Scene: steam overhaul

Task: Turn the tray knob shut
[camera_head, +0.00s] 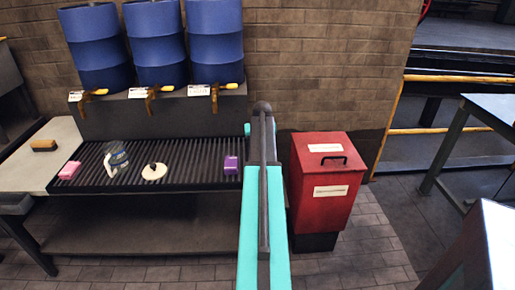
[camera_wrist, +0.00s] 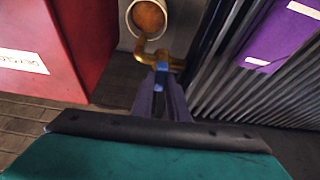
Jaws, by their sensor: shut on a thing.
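My gripper (camera_wrist: 161,80) is shut on a brass knob (camera_wrist: 158,58) in the wrist view. The fingertips hide part of the knob, so its exact angle is hard to tell. The knob sits at the end of the dark ribbed tray (camera_wrist: 222,75). The tray also shows in the head view (camera_head: 195,178), where my teal arm covers its right end and the knob. Just beyond the knob is a round, pale-rimmed opening (camera_wrist: 130,20) with brown inside. I cannot tell whether it is a cup or a pipe.
A red bin (camera_head: 322,210) stands close right of the tray. On the tray are a purple block (camera_head: 231,165), a pale disc (camera_head: 154,172), a jug (camera_head: 116,158) and a pink block (camera_head: 69,171). Blue barrels with brass taps stand above. Floor is clear right of the bin.

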